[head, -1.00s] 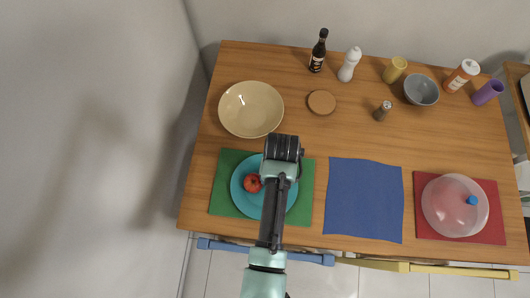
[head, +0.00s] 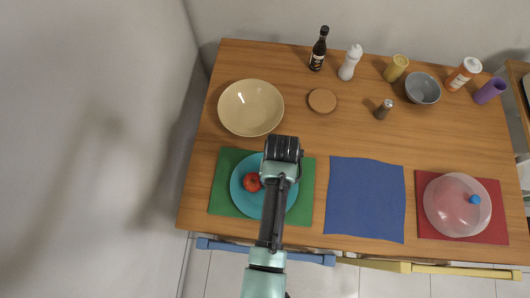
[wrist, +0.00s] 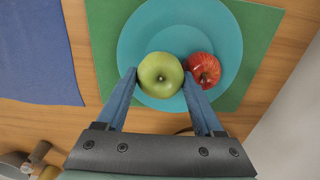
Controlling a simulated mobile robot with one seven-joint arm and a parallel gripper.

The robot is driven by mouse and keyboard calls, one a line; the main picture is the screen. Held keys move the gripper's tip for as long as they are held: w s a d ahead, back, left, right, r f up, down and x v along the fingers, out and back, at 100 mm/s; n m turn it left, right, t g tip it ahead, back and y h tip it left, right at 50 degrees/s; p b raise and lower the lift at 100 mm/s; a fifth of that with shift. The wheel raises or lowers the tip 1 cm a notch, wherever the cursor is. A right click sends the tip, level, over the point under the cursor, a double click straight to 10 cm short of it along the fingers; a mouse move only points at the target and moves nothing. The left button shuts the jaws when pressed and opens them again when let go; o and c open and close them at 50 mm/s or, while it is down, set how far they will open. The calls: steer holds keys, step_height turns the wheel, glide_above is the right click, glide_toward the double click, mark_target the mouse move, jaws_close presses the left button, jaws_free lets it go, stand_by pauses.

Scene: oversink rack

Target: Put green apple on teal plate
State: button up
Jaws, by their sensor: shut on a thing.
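The green apple (wrist: 161,75) is between the two fingers of my gripper (wrist: 160,82) in the wrist view, and my gripper is shut on it. The apple is over the teal plate (wrist: 145,38); I cannot tell whether it touches the plate. In the head view my arm hides the apple and the fingertips, and the teal plate (head: 246,200) shows on both sides of the arm. A red apple (wrist: 203,69) lies on the plate beside the green apple, and it also shows in the head view (head: 252,182).
The plate is on a green placemat (head: 222,193). A beige bowl (head: 251,107) stands behind it. A blue placemat (head: 365,200) is bare to the right. A clear dome (head: 457,205) covers part of a red placemat (head: 490,228). Bottles and cups stand along the back.

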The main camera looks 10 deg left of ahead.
steer(key=shift+f+b, duration=0.3)
steer(key=shift+f, duration=0.2)
steer(key=o, duration=1.4)
step_height(320, 180, up, 13)
steer(key=w+r+t, duration=0.7)
steer(key=w+r, duration=0.5)
steer(key=w+r+t, duration=0.3)
steer(key=r, duration=0.6)
steer(key=w+r+t, duration=0.3)
steer(key=r+t, duration=0.1)
steer(key=r, duration=0.5)
step_height(320, 180, up, 19)
steer(key=s+t, duration=0.3)
steer(key=t, duration=0.4)
steer(key=s+r+t, duration=0.6)
steer(key=s+r, duration=0.5)
steer(key=r, duration=0.4)
steer(key=shift+r, duration=0.2)
